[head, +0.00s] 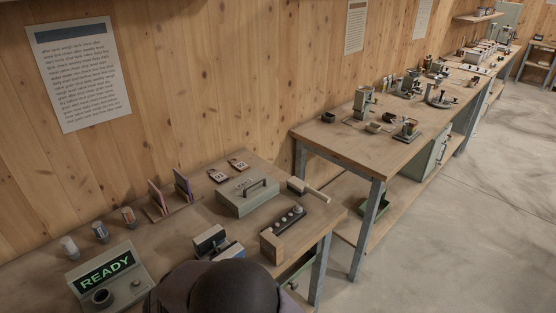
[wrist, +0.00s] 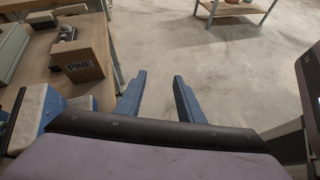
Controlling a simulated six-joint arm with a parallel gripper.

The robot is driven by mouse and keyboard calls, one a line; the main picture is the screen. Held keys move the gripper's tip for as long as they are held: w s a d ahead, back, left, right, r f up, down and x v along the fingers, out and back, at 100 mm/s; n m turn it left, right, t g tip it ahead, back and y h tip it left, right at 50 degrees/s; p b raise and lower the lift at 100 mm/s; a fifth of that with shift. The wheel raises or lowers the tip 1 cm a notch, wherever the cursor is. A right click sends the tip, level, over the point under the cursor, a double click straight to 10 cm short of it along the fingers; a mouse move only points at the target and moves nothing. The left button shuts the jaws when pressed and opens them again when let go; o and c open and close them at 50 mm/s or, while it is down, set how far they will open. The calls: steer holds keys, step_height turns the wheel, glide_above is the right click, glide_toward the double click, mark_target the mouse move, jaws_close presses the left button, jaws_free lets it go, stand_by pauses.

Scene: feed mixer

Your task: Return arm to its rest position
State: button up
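My gripper (wrist: 155,97) shows in the wrist view with its two blue fingers spread apart. Nothing is between them; bare concrete floor lies behind the gap. In the head view, a dark rounded part of my arm covers the bottom middle, in front of the near bench (head: 165,240). The gripper fingers cannot be made out clearly there.
The near bench holds a READY display box (head: 108,272), a grey-green box with a handle (head: 247,194) and a wooden block (head: 272,246), marked PINE in the wrist view (wrist: 78,66). A longer bench (head: 345,138) stands behind. The floor (head: 450,220) at right is clear.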

steer(key=s+d+m+g+y, duration=0.2)
steer(key=s+d+m+y, duration=0.3)
steer(key=d+m, duration=0.3)
steer(key=s+d+m+g+y, duration=0.3)
steer(key=s+d+m+y, duration=0.2)
steer(key=d+m, duration=0.4)
steer(key=m+y, duration=0.1)
steer(key=m, duration=0.4)
steer(key=shift+f, duration=0.35)
steer(key=shift+o, duration=0.3)
steer(key=shift+s, duration=0.1)
